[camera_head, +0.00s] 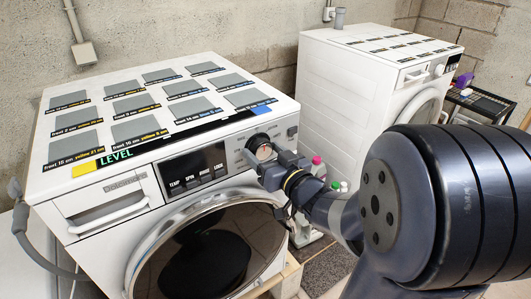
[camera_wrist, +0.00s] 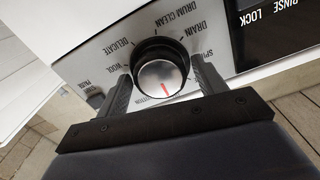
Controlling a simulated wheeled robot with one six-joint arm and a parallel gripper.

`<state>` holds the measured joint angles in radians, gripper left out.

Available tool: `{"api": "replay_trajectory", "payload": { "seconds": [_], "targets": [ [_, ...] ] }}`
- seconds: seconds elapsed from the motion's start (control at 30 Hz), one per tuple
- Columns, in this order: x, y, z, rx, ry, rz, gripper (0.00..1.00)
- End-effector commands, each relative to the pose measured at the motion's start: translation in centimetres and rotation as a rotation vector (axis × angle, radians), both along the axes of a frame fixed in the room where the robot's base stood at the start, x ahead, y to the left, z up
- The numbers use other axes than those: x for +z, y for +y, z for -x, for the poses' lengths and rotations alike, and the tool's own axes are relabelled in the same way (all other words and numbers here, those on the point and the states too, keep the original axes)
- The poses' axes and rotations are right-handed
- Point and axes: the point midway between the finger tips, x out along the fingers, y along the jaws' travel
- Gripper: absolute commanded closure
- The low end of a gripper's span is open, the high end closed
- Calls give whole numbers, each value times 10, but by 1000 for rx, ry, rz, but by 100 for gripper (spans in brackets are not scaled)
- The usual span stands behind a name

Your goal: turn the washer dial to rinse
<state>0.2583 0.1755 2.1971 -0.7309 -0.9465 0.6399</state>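The washer dial (camera_head: 262,151) is a round knob with a silver face and dark rim on the near washer's front panel. In the wrist view the dial (camera_wrist: 160,78) has a red mark pointing down the picture, toward my gripper's palm. DELICATE, DRUM CLEAN, DRAIN, WOOL and part of a word starting SP read around it. No rinse position shows; the labels on the palm side are hidden or unreadable. My gripper (camera_wrist: 161,70) is open with one finger on each side of the dial, with narrow gaps showing. My gripper (camera_head: 279,163) hides part of the panel in the head view.
The near washer (camera_head: 105,187) has a dark display (camera_head: 192,172) left of the dial and a round door (camera_head: 205,255) below. Grey labelled squares cover its top. A second washer (camera_head: 330,90) stands behind at right. Bottles (camera_head: 317,167) stand between them. My arm fills the right foreground.

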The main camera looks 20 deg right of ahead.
Motion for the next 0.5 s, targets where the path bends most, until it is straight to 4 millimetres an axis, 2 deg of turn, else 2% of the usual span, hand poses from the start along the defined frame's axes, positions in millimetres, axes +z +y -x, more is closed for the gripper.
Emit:
{"api": "replay_trajectory", "payload": {
  "seconds": [0.07,0.43,0.5],
  "targets": [
    [0,0,0,0,0,0,40],
    [0,0,0,0,0,0,70],
    [0,0,0,0,0,1,71]
  ]
}}
